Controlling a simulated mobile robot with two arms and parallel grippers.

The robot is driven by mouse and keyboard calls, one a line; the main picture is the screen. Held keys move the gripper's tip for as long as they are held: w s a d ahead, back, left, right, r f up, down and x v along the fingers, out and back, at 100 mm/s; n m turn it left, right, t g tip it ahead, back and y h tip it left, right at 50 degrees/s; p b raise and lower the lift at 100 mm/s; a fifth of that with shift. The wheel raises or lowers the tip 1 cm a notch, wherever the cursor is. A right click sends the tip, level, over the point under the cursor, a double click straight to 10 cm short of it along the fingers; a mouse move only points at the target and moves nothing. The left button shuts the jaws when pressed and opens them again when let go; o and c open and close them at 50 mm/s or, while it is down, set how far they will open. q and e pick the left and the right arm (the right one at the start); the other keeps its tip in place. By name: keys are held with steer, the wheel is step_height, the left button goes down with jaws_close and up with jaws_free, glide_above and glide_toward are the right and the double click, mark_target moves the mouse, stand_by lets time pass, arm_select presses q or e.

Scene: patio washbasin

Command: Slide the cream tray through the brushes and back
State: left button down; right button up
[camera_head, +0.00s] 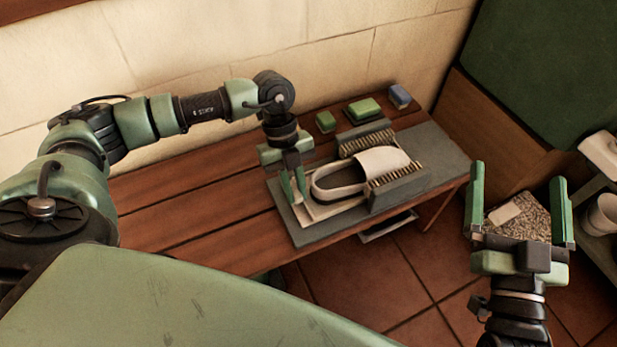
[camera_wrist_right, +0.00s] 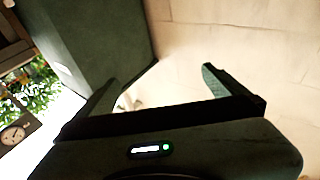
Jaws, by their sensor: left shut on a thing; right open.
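The cream tray (camera_head: 309,211) lies on a grey base board (camera_head: 441,149) on the wooden table, with a white slipper (camera_head: 383,159) on it. The slipper's closed end sits between two brushes, a far brush (camera_head: 366,138) and a near brush (camera_head: 398,188), with bristles facing inward. The slipper's open end is outside the brushes, toward my left gripper. My left gripper (camera_head: 292,190) is shut at the tray's left end; the grasped part is mostly hidden by the fingers. My right gripper (camera_head: 518,201) is open and empty, held to the right, away from the table; its fingers also show in the right wrist view (camera_wrist_right: 165,85).
Behind the brushes are a small green block (camera_head: 325,122), a larger green block (camera_head: 363,109) and a blue block (camera_head: 400,96). The wooden table (camera_head: 190,215) is clear on the left. A shelf with a white cup (camera_head: 603,214) stands at far right.

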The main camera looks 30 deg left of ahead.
arm_select(q)
steer(key=shift+s+a+r+p, duration=0.1)
steer(key=shift+s+a+p, duration=0.35)
steer(key=shift+s+a, duration=0.35)
steer(key=shift+s, duration=0.2)
arm_select(e)
step_height(320, 180, down, 6)
steer(key=g+h, duration=0.1)
steer(key=g, duration=0.2)
steer(key=shift+w+d+f+g, duration=0.15)
steer(key=shift+d+f+g, duration=0.1)
steer(key=shift+d+g, duration=0.2)
arm_select(q)
steer(key=c, duration=1.5)
jaws_free()
steer(key=shift+o, duration=0.7)
steer(key=shift+s+a, duration=0.1)
arm_select(e)
steer(key=shift+a+r, duration=0.1)
steer(key=shift+a, duration=0.05)
